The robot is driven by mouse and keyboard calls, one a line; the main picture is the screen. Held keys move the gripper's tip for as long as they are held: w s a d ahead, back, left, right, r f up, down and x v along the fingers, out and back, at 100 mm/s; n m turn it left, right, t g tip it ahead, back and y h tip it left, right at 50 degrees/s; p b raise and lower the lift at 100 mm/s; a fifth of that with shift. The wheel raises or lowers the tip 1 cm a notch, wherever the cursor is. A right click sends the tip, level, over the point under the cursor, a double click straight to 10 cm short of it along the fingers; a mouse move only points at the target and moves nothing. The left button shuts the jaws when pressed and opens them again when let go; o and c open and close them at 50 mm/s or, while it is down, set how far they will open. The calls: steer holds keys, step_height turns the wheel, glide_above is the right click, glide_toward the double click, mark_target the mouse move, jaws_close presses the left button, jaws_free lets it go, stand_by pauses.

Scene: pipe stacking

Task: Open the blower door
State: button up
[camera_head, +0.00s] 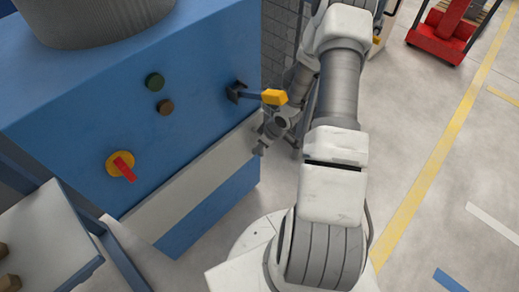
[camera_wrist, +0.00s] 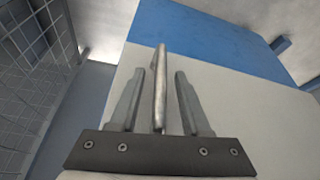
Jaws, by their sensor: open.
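The blue cabinet (camera_head: 130,110) carries a pale panel (camera_head: 195,175) across its lower front, which looks like the blower door; it lies flush, with no visible gap. The pale panel also fills much of the wrist view (camera_wrist: 235,110). A slim metal bar, the handle (camera_wrist: 160,95), stands in front of it in the wrist view. My gripper (camera_wrist: 160,72) is open, with one finger on each side of the bar and small gaps between. In the head view my gripper (camera_head: 263,140) is at the panel's right end, where my wrist partly hides the handle.
A yellow-tipped lever (camera_head: 272,97) sticks out just above my gripper. A red-and-yellow switch (camera_head: 121,166) and two round buttons (camera_head: 155,81) are on the cabinet face. A mesh fence (camera_head: 278,45) stands behind. A bench (camera_head: 45,240) is at lower left.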

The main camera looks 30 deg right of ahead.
steer(key=shift+w+f, duration=0.15)
steer(key=shift+f, duration=0.25)
steer(key=shift+c, duration=0.2)
jaws_close()
stand_by(1.1)
